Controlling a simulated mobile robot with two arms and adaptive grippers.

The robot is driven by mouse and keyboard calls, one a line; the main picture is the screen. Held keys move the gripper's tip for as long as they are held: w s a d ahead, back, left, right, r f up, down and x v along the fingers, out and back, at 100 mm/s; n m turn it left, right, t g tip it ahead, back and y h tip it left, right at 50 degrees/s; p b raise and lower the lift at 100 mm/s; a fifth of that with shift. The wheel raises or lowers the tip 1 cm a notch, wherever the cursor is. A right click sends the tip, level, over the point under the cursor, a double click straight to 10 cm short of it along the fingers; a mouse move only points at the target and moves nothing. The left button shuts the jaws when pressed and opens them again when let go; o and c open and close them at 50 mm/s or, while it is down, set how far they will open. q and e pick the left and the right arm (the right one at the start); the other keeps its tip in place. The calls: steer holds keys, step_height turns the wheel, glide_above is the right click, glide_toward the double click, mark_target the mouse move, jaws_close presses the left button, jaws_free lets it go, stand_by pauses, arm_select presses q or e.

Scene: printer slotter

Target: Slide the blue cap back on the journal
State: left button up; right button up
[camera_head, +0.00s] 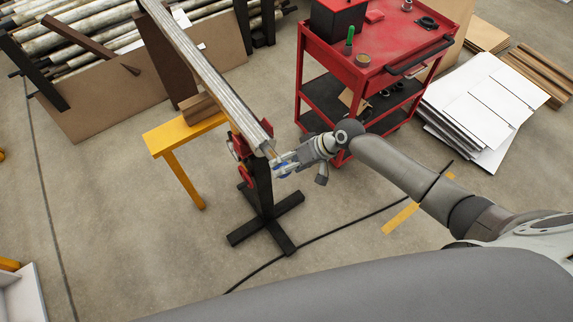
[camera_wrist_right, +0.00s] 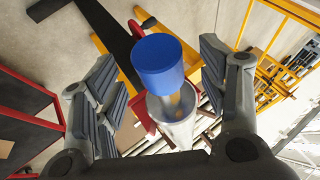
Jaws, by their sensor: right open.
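The blue cap (camera_wrist_right: 158,62) sits between the spread fingers of my right gripper (camera_wrist_right: 165,85); each finger appears apart from it. The cap is in line with the near end of the long pale roller (camera_wrist_right: 172,125). A little of the brass-coloured journal (camera_wrist_right: 178,98) shows between cap and roller. I cannot tell how far the cap covers it. In the head view, my right gripper (camera_head: 280,166) is at the near end of the roller (camera_head: 215,80), with a bit of blue cap (camera_head: 283,168) between its fingers. My left gripper is out of view.
A black stand (camera_head: 263,190) with red parts supports the roller's near end, its cross-shaped foot on the floor. A yellow trestle (camera_head: 185,140) stands left of it. A red tool cart (camera_head: 350,70) stands close behind my right arm.

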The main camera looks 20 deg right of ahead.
steer(key=v, duration=1.1)
steer(key=w+d+f+m+t+h, duration=0.1)
steer(key=d+f, duration=0.1)
steer(key=f, duration=0.4)
steer(key=d+f+m+h, duration=0.1)
steer(key=d+f, duration=0.2)
steer(key=f, duration=0.3)
steer(key=s+d+f+m+h+b, duration=0.15)
steer(key=s+f, duration=0.25)
steer(key=f, duration=0.4)
steer(key=s+d+f+h+p, duration=0.1)
steer(key=s+d+f+h, duration=0.2)
steer(key=f, duration=0.6)
steer(key=s+a+f+n+g, duration=0.1)
steer(key=s+f, duration=0.4)
steer(key=s, duration=0.6)
steer(key=s+a+f+n+g, duration=0.1)
steer(key=s+a+f, duration=0.1)
steer(key=s+f, duration=0.4)
steer(key=s+a+f+n+g+b, duration=0.1)
steer(key=s+f, duration=0.4)
steer(key=s, duration=1.1)
steer(key=shift+s+a+f+h, duration=0.15)
steer(key=shift+s+a+h, duration=0.15)
steer(key=shift+a, duration=0.4)
